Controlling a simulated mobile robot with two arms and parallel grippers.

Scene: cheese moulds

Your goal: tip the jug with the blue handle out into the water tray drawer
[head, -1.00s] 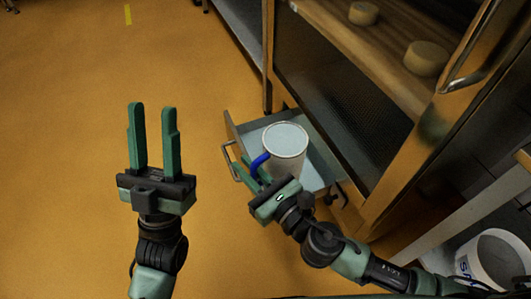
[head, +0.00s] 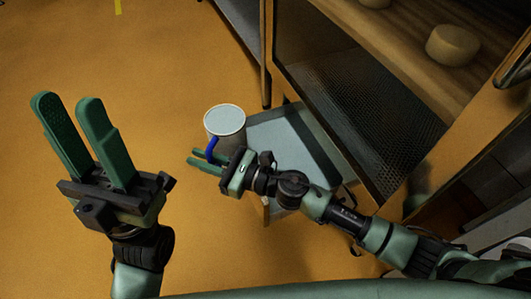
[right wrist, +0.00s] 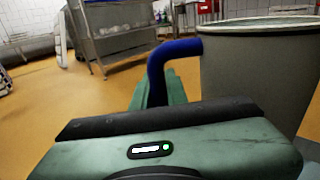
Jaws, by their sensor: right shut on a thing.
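The white jug (head: 226,122) with the blue handle (head: 212,147) is upright and looks full of pale liquid to near its rim. My right gripper (head: 201,160) is shut on the blue handle. In the right wrist view the jug (right wrist: 255,75) stands at the right and its handle (right wrist: 160,68) passes between the fingers. The water tray drawer (head: 290,150) is pulled out below the cabinet. The jug is at the drawer's left end, and it hides part of that end. My left gripper (head: 72,118) is open and empty over the floor at the left.
The wooden cabinet with a mesh panel (head: 350,105) rises behind the drawer, with cheeses (head: 453,45) on its shelf. My right arm crosses in front of the drawer. The orange floor at the left is clear. A metal rack (right wrist: 115,35) stands further off.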

